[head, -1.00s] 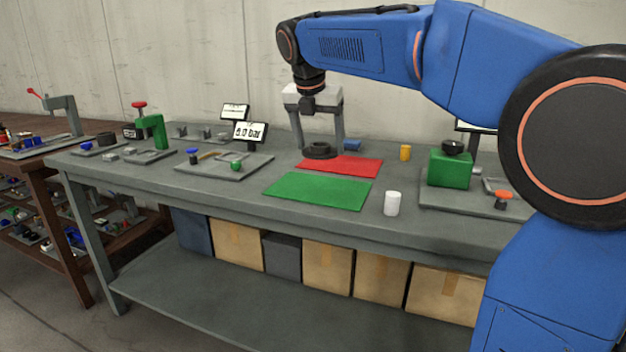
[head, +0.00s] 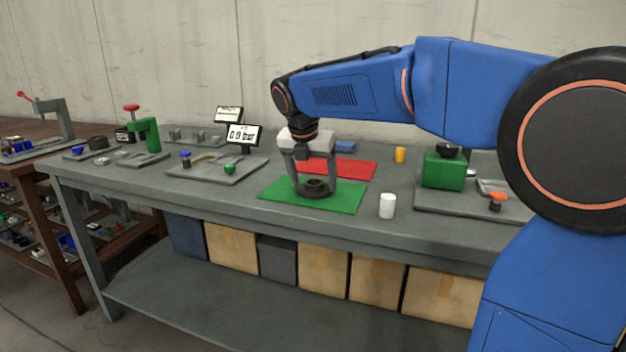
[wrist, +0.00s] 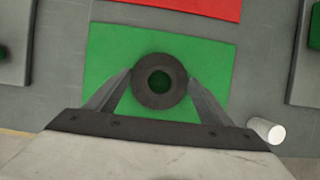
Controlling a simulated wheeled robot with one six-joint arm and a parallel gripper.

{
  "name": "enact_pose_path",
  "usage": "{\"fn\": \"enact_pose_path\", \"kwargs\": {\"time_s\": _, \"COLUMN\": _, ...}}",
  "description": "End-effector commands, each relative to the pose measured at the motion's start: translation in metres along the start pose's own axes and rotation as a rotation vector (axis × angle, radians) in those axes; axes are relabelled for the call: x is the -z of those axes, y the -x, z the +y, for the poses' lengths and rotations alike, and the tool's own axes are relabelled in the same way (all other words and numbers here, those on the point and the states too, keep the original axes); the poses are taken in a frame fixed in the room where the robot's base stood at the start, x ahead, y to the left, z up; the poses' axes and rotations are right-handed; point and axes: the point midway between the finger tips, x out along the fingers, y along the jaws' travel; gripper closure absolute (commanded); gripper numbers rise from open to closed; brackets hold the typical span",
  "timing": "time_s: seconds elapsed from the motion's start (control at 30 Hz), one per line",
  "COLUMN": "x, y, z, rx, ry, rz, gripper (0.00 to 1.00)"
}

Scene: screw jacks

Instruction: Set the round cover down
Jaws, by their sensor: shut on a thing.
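The round cover (head: 316,188) is a dark ring with a hole in its middle. It is between the two fingers of my gripper (head: 315,184), which is shut on it. In the wrist view the cover (wrist: 160,81) lies over the green mat (wrist: 110,50), and green shows through its hole. In the head view it is at or just above the green mat (head: 280,190); I cannot tell whether it touches. The red mat (head: 355,168) lies behind, partly hidden by my gripper.
A white cylinder (head: 387,206) stands right of the green mat, near the bench's front edge. A yellow cylinder (head: 400,155) and a blue block (head: 345,146) are farther back. A green block (head: 443,171) on a plate is at right. A gauge display (head: 244,134) stands at left.

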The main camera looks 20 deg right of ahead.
Motion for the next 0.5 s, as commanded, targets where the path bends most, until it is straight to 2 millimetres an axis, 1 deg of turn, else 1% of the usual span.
{"fn": "enact_pose_path", "kwargs": {"time_s": 0.27, "x": 0.0004, "y": -0.0014, "z": 0.0001, "rx": -0.001, "ry": 0.000, "rz": -0.001, "gripper": 0.57}}
{"fn": "enact_pose_path", "kwargs": {"time_s": 0.3, "x": 0.0004, "y": -0.0015, "z": 0.0002, "rx": -0.001, "ry": 0.000, "rz": -0.001, "gripper": 0.18}}
{"fn": "enact_pose_path", "kwargs": {"time_s": 0.33, "x": 0.0004, "y": -0.0014, "z": 0.0002, "rx": -0.001, "ry": 0.000, "rz": -0.001, "gripper": 0.11}}
{"fn": "enact_pose_path", "kwargs": {"time_s": 0.37, "x": 0.0004, "y": -0.0014, "z": 0.0002, "rx": -0.001, "ry": 0.000, "rz": -0.001, "gripper": 0.07}}
{"fn": "enact_pose_path", "kwargs": {"time_s": 0.5, "x": 0.0004, "y": -0.0014, "z": 0.0002, "rx": -0.001, "ry": 0.000, "rz": -0.001, "gripper": 0.07}}
